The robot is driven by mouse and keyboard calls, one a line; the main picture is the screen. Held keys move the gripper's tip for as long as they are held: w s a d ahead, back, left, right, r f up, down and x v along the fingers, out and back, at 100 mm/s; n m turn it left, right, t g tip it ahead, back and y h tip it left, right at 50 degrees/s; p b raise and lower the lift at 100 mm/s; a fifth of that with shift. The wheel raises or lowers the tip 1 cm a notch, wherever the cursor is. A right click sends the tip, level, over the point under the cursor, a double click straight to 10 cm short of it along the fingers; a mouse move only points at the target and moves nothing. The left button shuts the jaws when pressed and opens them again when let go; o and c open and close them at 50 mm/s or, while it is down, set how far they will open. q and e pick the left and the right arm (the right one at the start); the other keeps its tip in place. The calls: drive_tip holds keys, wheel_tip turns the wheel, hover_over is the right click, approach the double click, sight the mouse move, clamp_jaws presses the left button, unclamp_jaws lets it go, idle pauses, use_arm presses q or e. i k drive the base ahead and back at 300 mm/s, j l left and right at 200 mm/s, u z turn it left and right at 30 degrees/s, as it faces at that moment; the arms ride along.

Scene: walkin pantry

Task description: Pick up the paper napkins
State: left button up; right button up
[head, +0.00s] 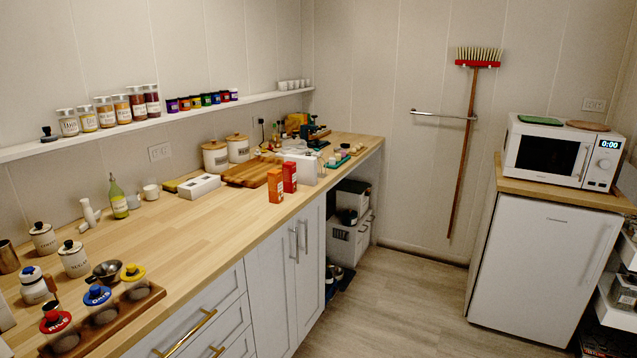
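I cannot surely pick out the paper napkins at this distance. A flat white box (199,186) lies on the wooden counter near the wall, left of a wooden cutting board. A larger white block-like thing (305,169) stands farther along the counter, partly hidden behind a red carton; I cannot tell whether either is the napkins. Neither of my grippers is in view.
The long counter (190,225) has a clear middle stretch. An orange carton (275,186) and a red carton (290,177) stand near its front edge. Lidded jars (75,259) crowd the near left. Open floor (400,300) lies between the counter and a white fridge (535,265).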

sight(307, 166)
drive_tip(key=i+u, duration=0.1)
drive_tip(key=i, duration=0.35)
drive_tip(key=i+l+u, duration=0.1)
drive_tip(key=i, duration=0.3)
drive_tip(key=i+z, duration=0.2)
drive_tip(key=i+l, duration=0.05)
drive_tip(key=i, duration=0.05)
